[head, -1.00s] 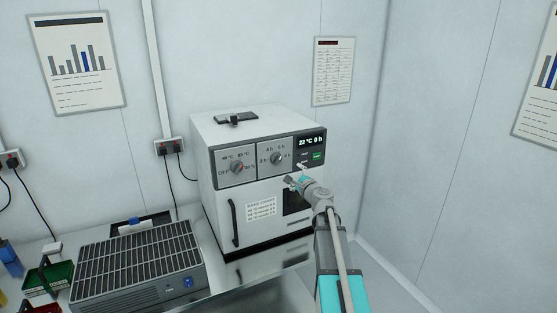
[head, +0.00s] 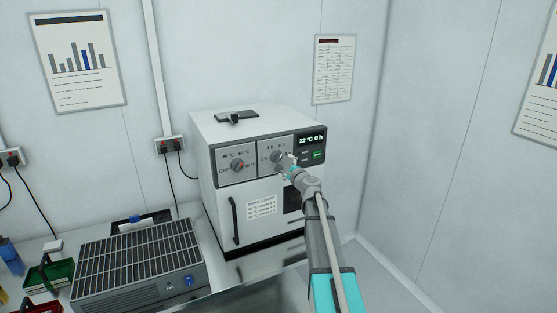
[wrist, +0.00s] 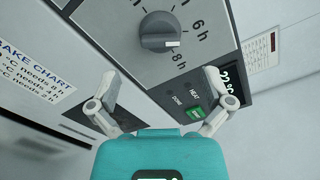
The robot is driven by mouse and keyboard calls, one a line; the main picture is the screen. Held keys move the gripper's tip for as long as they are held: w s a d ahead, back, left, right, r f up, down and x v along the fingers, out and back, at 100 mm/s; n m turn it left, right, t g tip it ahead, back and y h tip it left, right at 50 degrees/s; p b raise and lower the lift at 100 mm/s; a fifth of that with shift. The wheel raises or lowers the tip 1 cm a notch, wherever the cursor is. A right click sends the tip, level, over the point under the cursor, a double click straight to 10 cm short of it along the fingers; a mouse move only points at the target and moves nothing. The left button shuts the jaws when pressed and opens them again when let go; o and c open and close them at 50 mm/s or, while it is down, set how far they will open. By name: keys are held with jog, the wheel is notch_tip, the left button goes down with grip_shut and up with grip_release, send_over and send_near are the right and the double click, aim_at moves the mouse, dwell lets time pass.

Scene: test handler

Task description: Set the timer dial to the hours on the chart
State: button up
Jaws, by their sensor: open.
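The timer dial is a dark round knob with a raised grip bar (wrist: 160,32), on the grey panel of the white oven (head: 222,195). In the wrist view its white mark faces right, between the printed 6 h and 8 h. In the head view my gripper (head: 285,163) partly covers the dial. My gripper also shows in the wrist view (wrist: 160,92), its fingers open and apart, below the dial and not around it. The bake chart (head: 262,206) is on the oven door; the wrist view cuts off its left part (wrist: 28,68). The display (head: 311,139) reads 22 °C 0 h.
The temperature dial (head: 237,167) is left of the timer dial. A green button (wrist: 194,114) sits under the display. The door handle (head: 234,221) sticks out at the oven's left. A slatted grey unit (head: 137,265) stands left of the oven.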

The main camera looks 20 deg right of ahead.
aim_at(279, 159)
jog(key=w, duration=0.6)
jog(key=shift+w+a, duration=0.15)
jog(key=shift+w, duration=0.25)
jog(key=c, duration=1.1)
jog(key=shift+c, duration=0.2)
jog(key=shift+n, duration=0.4)
jog(key=n, duration=1.1)
